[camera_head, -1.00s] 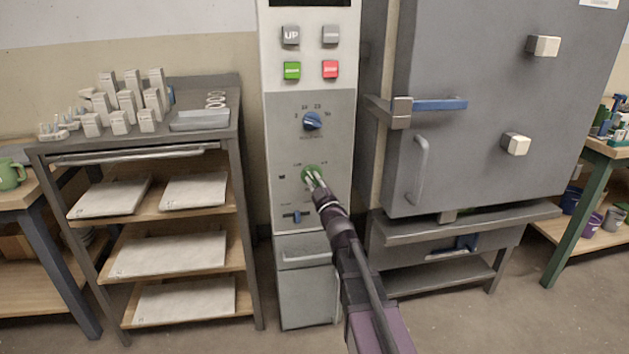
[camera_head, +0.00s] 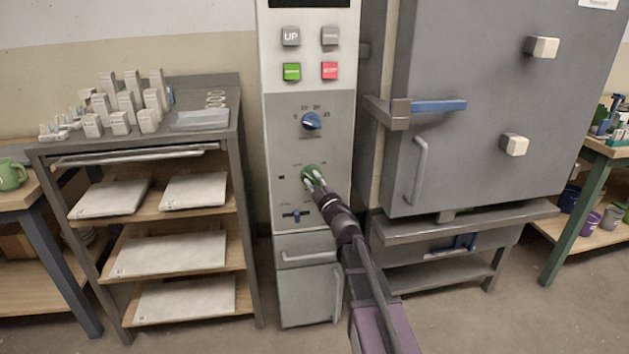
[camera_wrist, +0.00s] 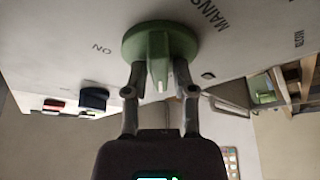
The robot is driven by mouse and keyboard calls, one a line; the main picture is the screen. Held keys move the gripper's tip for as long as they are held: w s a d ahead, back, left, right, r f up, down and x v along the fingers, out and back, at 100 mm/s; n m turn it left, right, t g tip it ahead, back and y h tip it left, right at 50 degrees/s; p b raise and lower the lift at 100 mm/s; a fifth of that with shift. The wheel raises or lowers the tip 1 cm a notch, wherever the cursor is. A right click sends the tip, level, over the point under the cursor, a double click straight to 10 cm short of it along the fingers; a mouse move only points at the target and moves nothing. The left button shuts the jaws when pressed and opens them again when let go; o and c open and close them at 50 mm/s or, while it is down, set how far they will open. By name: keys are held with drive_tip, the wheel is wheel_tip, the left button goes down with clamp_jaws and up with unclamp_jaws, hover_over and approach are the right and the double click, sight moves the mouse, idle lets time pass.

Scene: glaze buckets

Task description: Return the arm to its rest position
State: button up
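A green round knob (camera_head: 312,173) sits on the face of the grey control panel, below the blue dial. In the wrist view the green knob (camera_wrist: 160,43) has a raised ridge with a white mark. My gripper (camera_head: 315,183) is right in front of the knob in the head view. In the wrist view the two fingers of my gripper (camera_wrist: 158,72) stand apart on either side of the ridge, with small gaps beside it. Nothing is held. My arm reaches up to the panel from the bottom of the head view.
The control panel (camera_head: 280,140) also carries a blue dial (camera_head: 311,121), push buttons and a blue slider (camera_head: 296,216) below the knob. A grey kiln (camera_head: 480,130) with protruding handles stands close on the right. A shelf rack (camera_head: 236,150) stands on the left.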

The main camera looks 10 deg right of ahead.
drive_tip(key=shift+d, duration=0.1)
idle(0.4)
drive_tip(key=shift+d+f+m+h, duration=0.25)
drive_tip(key=shift+d+m+h, duration=0.1)
drive_tip(key=shift+m+h, duration=0.2)
drive_tip(key=shift+d+f+m+h, duration=0.2)
drive_tip(key=shift+d+m+h, duration=0.1)
drive_tip(key=shift+m+h, duration=0.25)
drive_tip(key=s+d+f+m+g+h, duration=0.3)
drive_tip(key=s+f+m+g+h, duration=0.15)
drive_tip(key=f, duration=0.25)
drive_tip(key=s+d+f+m+g+h, duration=0.3)
drive_tip(key=s+f+m+g, duration=0.2)
drive_tip(key=f, duration=0.2)
drive_tip(key=s+a+f+g+y, duration=0.1)
drive_tip(key=s+a+f+g, duration=0.2)
drive_tip(key=s, duration=0.4)
drive_tip(key=s+a+f+m+g+y, duration=0.1)
drive_tip(key=s+a+f+g, duration=0.1)
drive_tip(key=s+g, duration=0.3)
drive_tip(key=s+a+f+g+y, duration=0.2)
drive_tip(key=s+f+g, duration=0.1)
drive_tip(key=s, duration=0.5)
drive_tip(key=shift+t+h, duration=0.25)
wheel_tip(320, 180, up, 37)
drive_tip(key=p, duration=3.7)
drive_tip(key=shift+w+a+p, duration=0.1)
drive_tip(key=shift+p, duration=0.2)
